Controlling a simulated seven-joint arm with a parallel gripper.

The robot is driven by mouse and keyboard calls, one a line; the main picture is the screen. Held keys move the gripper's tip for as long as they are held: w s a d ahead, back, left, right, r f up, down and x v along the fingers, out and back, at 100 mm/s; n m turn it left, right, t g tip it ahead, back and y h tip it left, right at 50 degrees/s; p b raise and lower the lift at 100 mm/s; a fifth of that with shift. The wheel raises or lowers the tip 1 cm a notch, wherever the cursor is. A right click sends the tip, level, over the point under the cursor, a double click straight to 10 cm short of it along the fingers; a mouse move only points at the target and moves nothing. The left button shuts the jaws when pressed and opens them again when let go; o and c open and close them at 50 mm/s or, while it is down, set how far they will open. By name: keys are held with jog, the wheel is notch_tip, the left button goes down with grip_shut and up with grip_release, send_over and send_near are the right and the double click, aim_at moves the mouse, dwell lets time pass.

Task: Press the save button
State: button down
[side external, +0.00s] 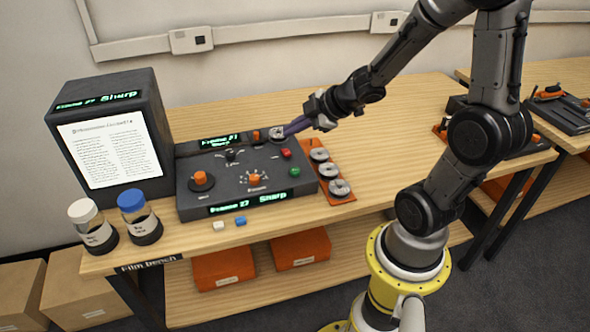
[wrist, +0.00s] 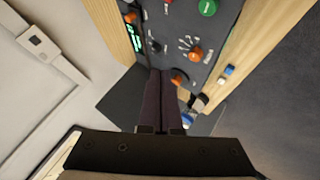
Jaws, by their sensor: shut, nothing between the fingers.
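The dark control panel (side external: 240,165) sits on the wooden bench. A green button (side external: 294,172) and a red button (side external: 286,153) are at its right side; I cannot read a save label on either. The green button also shows at the top of the wrist view (wrist: 208,7). In the wrist view the fingers (wrist: 160,72) point toward the panel. I cannot tell any contact.
Orange knobs (side external: 255,178) stand up from the panel. A dark monitor box (side external: 108,135) and two jars, one blue-capped (side external: 131,200), are to the left. An orange rack (side external: 335,170) with several reels is right of the panel.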

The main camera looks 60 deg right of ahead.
aim_at(300, 171)
jog(key=shift+s+d+f+m, duration=0.2)
jog(key=shift+s+d+f, duration=0.1)
jog(key=shift+d, duration=0.2)
jog(key=shift+s+d+f+m, duration=0.2)
jog(key=shift+d+f, duration=0.1)
jog(key=shift+d, duration=0.2)
jog(key=shift+f, duration=4.4)
jog(key=shift+f, duration=0.1)
jog(key=shift+f, duration=0.3)
jog(key=shift+f, duration=0.45)
jog(key=shift+r, duration=0.9)
